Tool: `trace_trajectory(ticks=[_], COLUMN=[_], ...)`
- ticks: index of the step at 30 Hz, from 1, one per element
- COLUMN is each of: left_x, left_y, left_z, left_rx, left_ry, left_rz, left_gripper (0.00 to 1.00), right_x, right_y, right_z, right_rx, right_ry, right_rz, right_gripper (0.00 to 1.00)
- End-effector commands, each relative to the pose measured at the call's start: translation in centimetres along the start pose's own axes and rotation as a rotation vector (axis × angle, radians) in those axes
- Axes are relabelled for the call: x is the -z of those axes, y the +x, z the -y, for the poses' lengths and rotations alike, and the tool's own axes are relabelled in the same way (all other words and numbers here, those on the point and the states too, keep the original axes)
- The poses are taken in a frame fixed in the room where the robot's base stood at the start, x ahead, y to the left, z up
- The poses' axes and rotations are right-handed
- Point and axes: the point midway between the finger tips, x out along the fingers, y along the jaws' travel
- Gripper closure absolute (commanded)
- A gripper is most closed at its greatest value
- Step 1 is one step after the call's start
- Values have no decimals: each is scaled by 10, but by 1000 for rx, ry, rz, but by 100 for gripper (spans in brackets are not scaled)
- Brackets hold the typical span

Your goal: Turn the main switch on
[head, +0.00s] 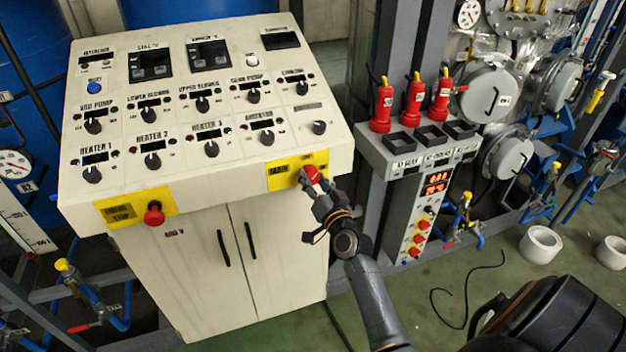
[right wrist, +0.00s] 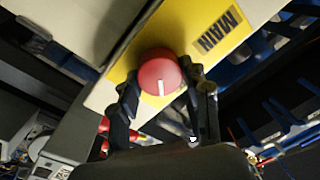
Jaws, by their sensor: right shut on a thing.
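The main switch (head: 312,174) is a red round knob on a yellow plate (head: 283,170) at the right front edge of the cream control cabinet. In the right wrist view, the red knob (right wrist: 160,77) has a white mark pointing toward the bottom of the picture, and the plate beside it reads MAIN. My right gripper (head: 314,185) is shut on the knob, with one finger on each side of it in the right wrist view (right wrist: 160,95). My left gripper is not in view.
A red emergency stop button (head: 154,213) sits on another yellow plate at the cabinet's left front. The sloped panel (head: 130,175) carries several black knobs. A grey unit (head: 405,190) with red bottles stands to the right. White rings (head: 541,244) lie on the green floor.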

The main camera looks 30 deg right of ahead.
Motion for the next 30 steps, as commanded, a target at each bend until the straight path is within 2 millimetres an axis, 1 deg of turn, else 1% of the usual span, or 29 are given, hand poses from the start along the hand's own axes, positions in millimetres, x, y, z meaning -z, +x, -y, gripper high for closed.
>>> trace_trajectory(ticks=[18,24,30], left_x=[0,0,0], left_y=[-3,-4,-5], left_z=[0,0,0], left_rx=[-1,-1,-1], left_ry=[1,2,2], left_rz=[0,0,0], left_gripper=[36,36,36], right_x=[0,0,0], right_y=[0,0,0], right_z=[-1,-2,-2], right_rx=[-5,-6,-6], right_ry=[569,705,793], right_rz=[-26,-33,-36], right_gripper=[85,85,85])
